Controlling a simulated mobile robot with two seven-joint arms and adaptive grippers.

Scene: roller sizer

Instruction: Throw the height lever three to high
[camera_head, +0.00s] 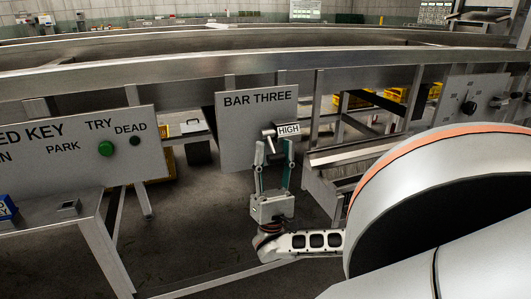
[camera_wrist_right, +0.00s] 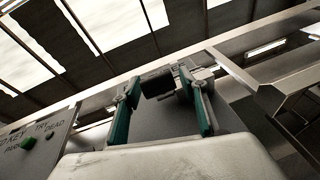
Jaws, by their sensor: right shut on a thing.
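The BAR THREE panel (camera_head: 240,143) stands upright in the middle of the head view. Its height lever (camera_head: 268,133) is a short metal piece near the right side, beside a HIGH label (camera_head: 289,130). My right gripper (camera_head: 274,148) reaches up from below, its two green-lined fingers on either side of the lever. The lever's exact angle is hard to tell behind the fingers and label. My left gripper is not in view.
A keyed panel (camera_head: 80,145) with a green button (camera_head: 106,148) stands to the left, above a grey ledge (camera_head: 95,207). A long metal rail (camera_head: 200,73) runs above the panels. Metal chutes (camera_head: 350,152) lie just right of the gripper.

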